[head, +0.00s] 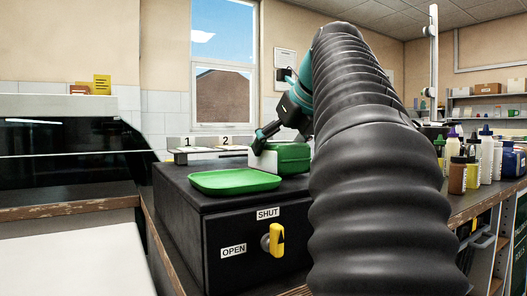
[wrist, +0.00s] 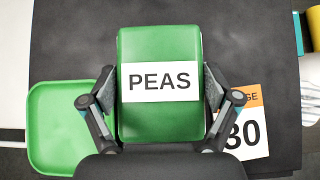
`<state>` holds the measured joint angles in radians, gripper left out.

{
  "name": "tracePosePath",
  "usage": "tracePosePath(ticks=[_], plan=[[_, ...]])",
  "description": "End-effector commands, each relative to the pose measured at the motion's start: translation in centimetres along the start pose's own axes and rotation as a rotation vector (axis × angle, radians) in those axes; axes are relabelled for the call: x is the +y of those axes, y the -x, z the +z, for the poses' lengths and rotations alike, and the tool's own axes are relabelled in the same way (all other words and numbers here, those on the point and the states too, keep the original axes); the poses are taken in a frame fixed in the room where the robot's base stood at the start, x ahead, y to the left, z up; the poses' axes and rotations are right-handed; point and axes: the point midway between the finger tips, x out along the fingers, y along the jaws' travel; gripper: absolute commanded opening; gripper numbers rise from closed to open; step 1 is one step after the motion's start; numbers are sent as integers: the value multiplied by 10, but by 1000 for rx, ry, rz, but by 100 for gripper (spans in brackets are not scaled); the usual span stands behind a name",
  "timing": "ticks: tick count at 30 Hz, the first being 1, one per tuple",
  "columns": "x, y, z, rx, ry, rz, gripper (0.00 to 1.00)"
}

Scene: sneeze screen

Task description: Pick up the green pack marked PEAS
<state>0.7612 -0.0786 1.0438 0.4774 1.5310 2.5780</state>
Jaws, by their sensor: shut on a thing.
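The green pack marked PEAS (wrist: 160,116) lies centred in the wrist view, its white label facing the camera. My gripper (wrist: 160,90) has one finger on each side of the pack, and both pads press against its sides. In the head view the green pack (head: 293,160) is at the back of the black box top, with my gripper (head: 262,146) at it. The black arm cover hides part of the pack there. I cannot tell whether the pack is clear of the surface.
A green tray (head: 234,181) lies on the black box (head: 200,215), beside the pack. A yellow knob (head: 275,240) sits on the box front between OPEN and SHUT labels. Number signs (head: 206,142) stand behind. Several bottles (head: 458,178) stand at right. An orange-and-white card (wrist: 245,125) lies by the pack.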

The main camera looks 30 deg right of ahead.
Motion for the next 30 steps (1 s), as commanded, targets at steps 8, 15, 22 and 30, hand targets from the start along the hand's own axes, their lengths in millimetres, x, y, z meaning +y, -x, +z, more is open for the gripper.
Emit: tracePosePath(ticks=[8,15,22,30], plan=[[-1,35,37,-3,2,-1,23],[-1,51,52,-3,2,-1,23],[-1,61,63,-4,2,0,23],[0,66,67,-2,1,0,23]])
